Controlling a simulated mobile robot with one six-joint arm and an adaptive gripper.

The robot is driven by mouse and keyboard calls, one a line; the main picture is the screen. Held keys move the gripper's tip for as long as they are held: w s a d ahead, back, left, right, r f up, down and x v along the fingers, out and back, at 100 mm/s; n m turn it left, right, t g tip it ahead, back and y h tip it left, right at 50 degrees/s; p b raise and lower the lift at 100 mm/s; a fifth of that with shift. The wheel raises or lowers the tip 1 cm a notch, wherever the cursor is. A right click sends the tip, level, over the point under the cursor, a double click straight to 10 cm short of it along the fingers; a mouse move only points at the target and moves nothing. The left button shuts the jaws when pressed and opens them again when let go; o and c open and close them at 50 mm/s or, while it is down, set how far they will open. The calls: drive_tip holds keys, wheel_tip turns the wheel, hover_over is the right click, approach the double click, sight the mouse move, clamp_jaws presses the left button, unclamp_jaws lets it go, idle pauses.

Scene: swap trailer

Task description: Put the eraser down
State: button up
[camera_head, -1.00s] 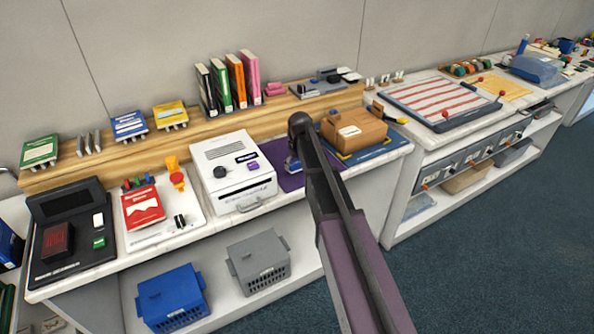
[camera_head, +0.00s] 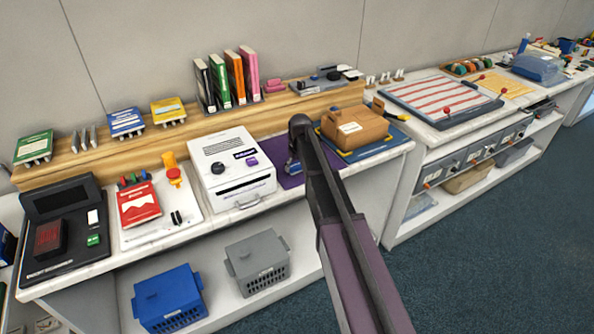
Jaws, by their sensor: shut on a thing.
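My arm rises from the bottom edge to its dark elbow above the purple mat (camera_head: 291,179). My gripper cannot be made out; the arm covers the area behind it. A small blue and grey part (camera_head: 292,166) shows at the arm's left edge over the mat, too small to identify. I cannot make out an eraser in a grip. Small pink blocks (camera_head: 274,86) lie on the wooden shelf right of the books; I cannot tell whether they are erasers.
A white machine (camera_head: 233,170) stands left of the mat, and a brown box (camera_head: 356,127) on a blue tray stands right of it. A striped board (camera_head: 440,97) lies on the right counter. Blue (camera_head: 168,297) and grey (camera_head: 257,263) baskets sit below.

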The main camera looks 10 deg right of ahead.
drive_tip(key=shift+f, duration=0.15)
drive_tip(key=shift+f, duration=0.1)
drive_tip(key=o, duration=0.8)
drive_tip(key=r+p, duration=0.4)
drive_tip(key=s+r+p, duration=0.1)
drive_tip(key=r+p, duration=0.7)
drive_tip(key=shift+s+d+r, duration=0.1)
drive_tip(key=shift+s+d, duration=0.2)
drive_tip(key=shift+s, duration=0.05)
idle(0.3)
idle(0.7)
drive_tip(key=s+m, duration=0.1)
drive_tip(key=s, duration=0.8)
drive_tip(key=s+m+g, duration=0.1)
drive_tip(key=s, duration=0.8)
drive_tip(key=s+m, duration=0.1)
drive_tip(key=s, duration=0.8)
drive_tip(key=shift+s+a+m+g+h, duration=0.1)
drive_tip(key=shift+s+m+g+h, duration=0.1)
drive_tip(key=shift+m+g+h, duration=0.15)
